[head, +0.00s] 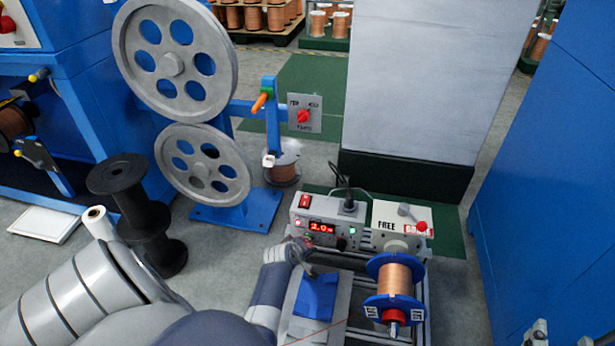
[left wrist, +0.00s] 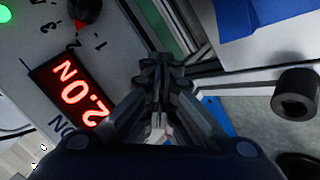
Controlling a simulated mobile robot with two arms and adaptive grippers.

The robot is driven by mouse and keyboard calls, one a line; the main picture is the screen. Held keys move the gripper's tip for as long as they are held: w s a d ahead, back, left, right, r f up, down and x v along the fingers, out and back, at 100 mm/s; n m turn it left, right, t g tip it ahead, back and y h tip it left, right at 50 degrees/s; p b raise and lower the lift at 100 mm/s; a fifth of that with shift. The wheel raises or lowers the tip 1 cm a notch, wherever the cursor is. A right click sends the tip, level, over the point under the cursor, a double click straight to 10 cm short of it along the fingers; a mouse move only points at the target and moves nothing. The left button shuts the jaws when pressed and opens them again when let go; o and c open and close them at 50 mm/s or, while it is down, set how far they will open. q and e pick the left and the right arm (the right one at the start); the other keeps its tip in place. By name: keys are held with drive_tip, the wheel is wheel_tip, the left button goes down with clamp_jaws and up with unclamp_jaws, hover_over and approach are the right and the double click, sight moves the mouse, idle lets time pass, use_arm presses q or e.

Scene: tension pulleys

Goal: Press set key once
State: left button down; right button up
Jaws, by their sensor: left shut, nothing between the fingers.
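The grey control box (head: 325,232) stands on the frame at the bench, with a lit red display (head: 322,227) reading about 2.0 N. The display also shows large in the left wrist view (left wrist: 68,92), left of my fingers. My left gripper (head: 306,246) is shut and empty, close in front of the box's front panel. In the left wrist view its fingertips (left wrist: 160,72) are together, right of the display. I cannot tell whether they touch the panel. I cannot make out the set key; the gripper may hide it. My right gripper is not in view.
A red rocker switch (head: 304,201) is on the box. To its right are a FREE-labelled panel (head: 402,219) with a red knob and a copper wire spool (head: 396,279) with blue flanges. A blue piece (head: 316,295) lies below the gripper. Large grey pulleys (head: 176,62) stand behind.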

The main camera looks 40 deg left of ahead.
use_arm(q)
drive_tip(key=shift+s+d+p, duration=0.4)
drive_tip(key=shift+s+p, duration=0.3)
drive_tip(key=shift+s, duration=0.05)
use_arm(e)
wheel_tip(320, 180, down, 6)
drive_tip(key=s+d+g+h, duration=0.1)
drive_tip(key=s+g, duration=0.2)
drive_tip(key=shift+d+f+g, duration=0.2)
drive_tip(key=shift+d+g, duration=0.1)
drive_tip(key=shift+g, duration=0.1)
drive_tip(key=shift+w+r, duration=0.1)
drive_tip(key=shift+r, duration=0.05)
